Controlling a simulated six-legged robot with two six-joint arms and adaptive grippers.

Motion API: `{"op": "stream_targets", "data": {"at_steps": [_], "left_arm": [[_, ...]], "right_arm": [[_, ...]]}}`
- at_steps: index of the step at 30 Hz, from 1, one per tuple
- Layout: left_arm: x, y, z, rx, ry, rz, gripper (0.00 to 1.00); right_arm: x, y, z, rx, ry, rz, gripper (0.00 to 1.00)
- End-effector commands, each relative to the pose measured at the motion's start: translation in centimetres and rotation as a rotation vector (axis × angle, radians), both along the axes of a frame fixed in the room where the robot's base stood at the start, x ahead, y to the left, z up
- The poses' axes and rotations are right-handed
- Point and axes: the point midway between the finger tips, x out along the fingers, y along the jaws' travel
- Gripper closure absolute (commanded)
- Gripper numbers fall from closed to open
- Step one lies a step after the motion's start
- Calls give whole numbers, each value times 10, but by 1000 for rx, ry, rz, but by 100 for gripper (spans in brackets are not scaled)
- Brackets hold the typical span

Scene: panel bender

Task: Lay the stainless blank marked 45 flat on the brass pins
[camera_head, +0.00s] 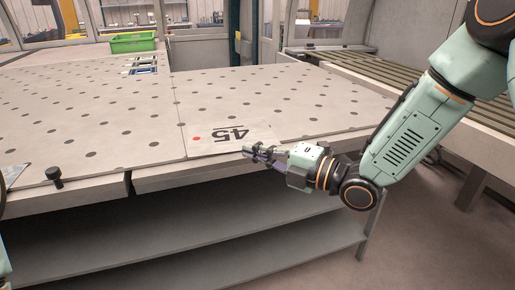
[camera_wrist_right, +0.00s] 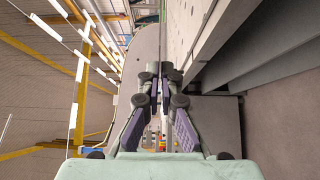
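The stainless blank marked 45 (camera_head: 212,145) lies at the front edge of the perforated table in the head view. It is a thin pale sheet with a red dot, and its number reads upside down. My right gripper (camera_head: 251,153) is at the blank's front edge. In the right wrist view the right gripper's fingertips (camera_wrist_right: 163,74) are close together, with what looks like the thin sheet edge-on between them. I cannot make out the brass pins. My left gripper is not in view; only a sliver of my left arm shows at the left edge.
The perforated table (camera_head: 90,115) is broad and mostly clear. A dark knob (camera_head: 54,176) stands at its front left. A green crate (camera_head: 132,42) sits at the back. Grey shelves (camera_head: 190,250) lie below the front edge. A slatted bed (camera_head: 410,85) is at right.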

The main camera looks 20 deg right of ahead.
Motion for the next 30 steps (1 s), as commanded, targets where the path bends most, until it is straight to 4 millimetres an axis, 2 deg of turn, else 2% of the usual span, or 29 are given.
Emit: {"op": "stream_targets", "data": {"at_steps": [8,14,24,30], "left_arm": [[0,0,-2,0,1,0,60],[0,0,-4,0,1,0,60],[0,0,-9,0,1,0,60],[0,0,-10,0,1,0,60]], "right_arm": [[-27,0,-21,13,2,-49,100],[-51,-2,-45,14,4,-93,100],[-104,-13,-106,1,9,-195,100],[-124,-18,-128,-4,5,-225,100]]}}
